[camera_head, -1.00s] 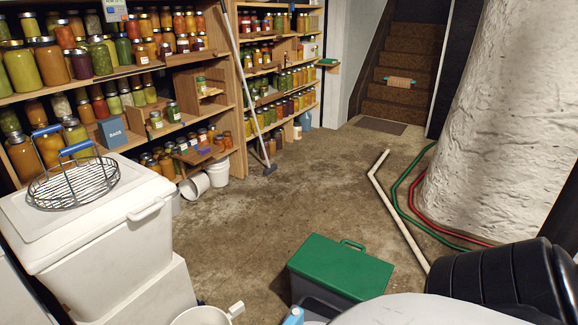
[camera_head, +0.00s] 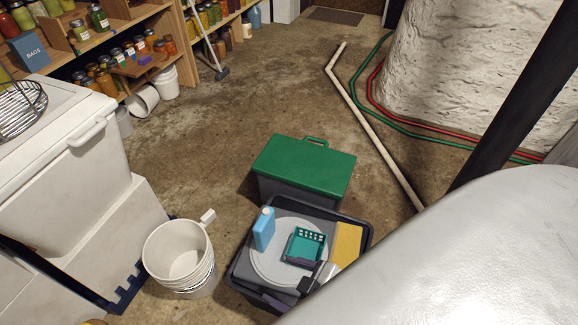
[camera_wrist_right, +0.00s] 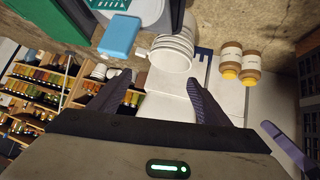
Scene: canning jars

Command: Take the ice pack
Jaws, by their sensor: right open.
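The ice pack looks to be the light blue, bottle-shaped block (camera_head: 264,228). It stands on a round grey lid (camera_head: 262,268) inside a dark bin (camera_head: 240,262) on the floor. In the right wrist view the blue block (camera_wrist_right: 119,36) shows at the upper left, beyond my fingertips and apart from them. My right gripper (camera_wrist_right: 160,82) is open with nothing between its dark fingers. In the head view it is hard to make out near the bin's lower right.
A teal basket (camera_head: 304,246) and a yellow item (camera_head: 347,244) share the bin. A green-lidded box (camera_head: 303,168) stands behind it, white buckets (camera_head: 180,258) at its left. A pale pipe (camera_head: 375,125) lies to the right. The middle floor is bare.

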